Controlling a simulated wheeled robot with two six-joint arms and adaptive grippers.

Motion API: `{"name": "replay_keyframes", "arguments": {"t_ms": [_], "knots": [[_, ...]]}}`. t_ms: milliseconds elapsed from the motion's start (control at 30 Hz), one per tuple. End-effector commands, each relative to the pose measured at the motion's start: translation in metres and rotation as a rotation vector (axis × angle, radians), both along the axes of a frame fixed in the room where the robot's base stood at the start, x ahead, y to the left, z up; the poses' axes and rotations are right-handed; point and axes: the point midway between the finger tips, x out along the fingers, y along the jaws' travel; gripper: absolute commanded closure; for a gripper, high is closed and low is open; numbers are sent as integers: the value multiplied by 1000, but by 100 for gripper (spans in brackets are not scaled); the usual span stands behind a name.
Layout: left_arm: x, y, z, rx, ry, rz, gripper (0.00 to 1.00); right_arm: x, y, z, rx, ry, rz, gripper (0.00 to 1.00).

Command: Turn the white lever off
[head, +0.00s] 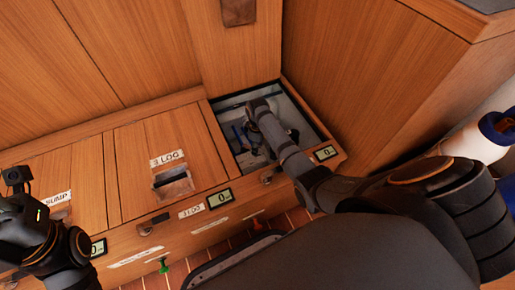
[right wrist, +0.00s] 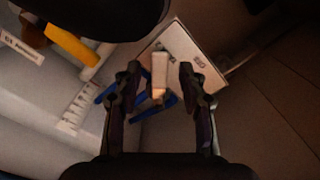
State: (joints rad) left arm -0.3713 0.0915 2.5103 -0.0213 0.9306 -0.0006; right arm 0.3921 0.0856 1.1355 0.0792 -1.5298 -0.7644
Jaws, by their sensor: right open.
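A pale white lever (right wrist: 159,70) shows in the right wrist view, standing out near a white panel with small labels (right wrist: 188,52). My right gripper (right wrist: 160,73) is open, with one finger on each side of the lever in the picture. I cannot tell whether either finger touches it. In the head view my right arm reaches down into the open compartment (head: 219,103), and its gripper is mostly hidden there. My left gripper (head: 38,232) is at the lower left of the head view, dark and partly cut off; its jaws are unclear.
Blue handles (right wrist: 140,101) lie behind the right fingers. A yellow handle (right wrist: 72,45) and a white labelled strip (right wrist: 77,107) are to the left.

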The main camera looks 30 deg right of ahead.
Motion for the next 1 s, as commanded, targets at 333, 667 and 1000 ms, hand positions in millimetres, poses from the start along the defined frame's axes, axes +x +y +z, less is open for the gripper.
{"name": "replay_keyframes", "arguments": {"t_ms": [333, 667, 1000], "knots": [[0, 0, -1, 0, 1, 2, 60, 0, 0, -2, 0, -1, 0, 64], [0, 0, -1, 0, 1, 2, 60, 0, 0, -2, 0, -1, 0, 100], [1, 0, -1, -1, 2, 2, 60, 0, 0, -2, 0, 0, -1, 100]]}}
